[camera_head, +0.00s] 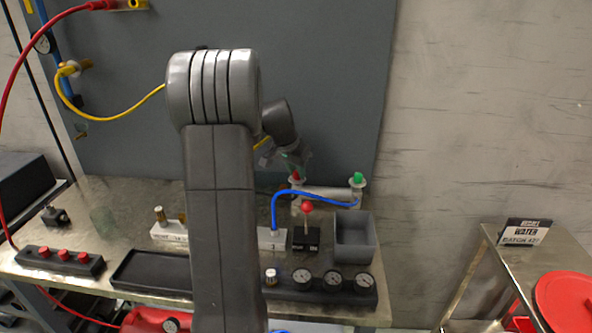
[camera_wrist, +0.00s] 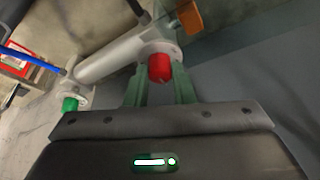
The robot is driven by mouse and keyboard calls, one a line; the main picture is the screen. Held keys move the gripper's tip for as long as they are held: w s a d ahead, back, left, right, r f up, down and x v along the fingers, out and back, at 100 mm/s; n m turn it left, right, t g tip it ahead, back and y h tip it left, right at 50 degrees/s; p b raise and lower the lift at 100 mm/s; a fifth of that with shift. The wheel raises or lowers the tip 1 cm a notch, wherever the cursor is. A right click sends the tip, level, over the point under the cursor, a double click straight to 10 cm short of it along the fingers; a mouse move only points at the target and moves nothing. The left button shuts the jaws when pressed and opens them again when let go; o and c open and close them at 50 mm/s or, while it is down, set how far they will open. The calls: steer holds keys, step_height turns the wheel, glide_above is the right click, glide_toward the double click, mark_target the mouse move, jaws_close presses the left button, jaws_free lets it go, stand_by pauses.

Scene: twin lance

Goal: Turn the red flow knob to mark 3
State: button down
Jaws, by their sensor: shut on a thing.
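The red flow knob (camera_wrist: 160,68) sits on a pale round collar at one end of a grey pipe (camera_wrist: 112,58). In the head view the red knob (camera_head: 295,175) shows just below my gripper (camera_head: 291,162), at the back of the bench. In the wrist view my gripper (camera_wrist: 158,82) has one green finger on each side of the knob and is shut on it. The fingers and dark palm hide part of the knob's lower side. No mark numbers can be read in either view.
A green knob (camera_head: 357,177) tops the pipe's other end. A blue hose (camera_head: 274,208) arches in front of the pipe. A red-ball lever (camera_head: 307,208), a grey bin (camera_head: 355,240) and a gauge row (camera_head: 332,279) stand nearer. My arm hides the bench middle.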

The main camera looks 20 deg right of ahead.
steer(key=c, duration=1.2)
jaws_free()
steer(key=shift+c, duration=0.2)
steer(key=v, duration=1.4)
steer(key=shift+d, duration=0.1)
steer(key=x, duration=1.4)
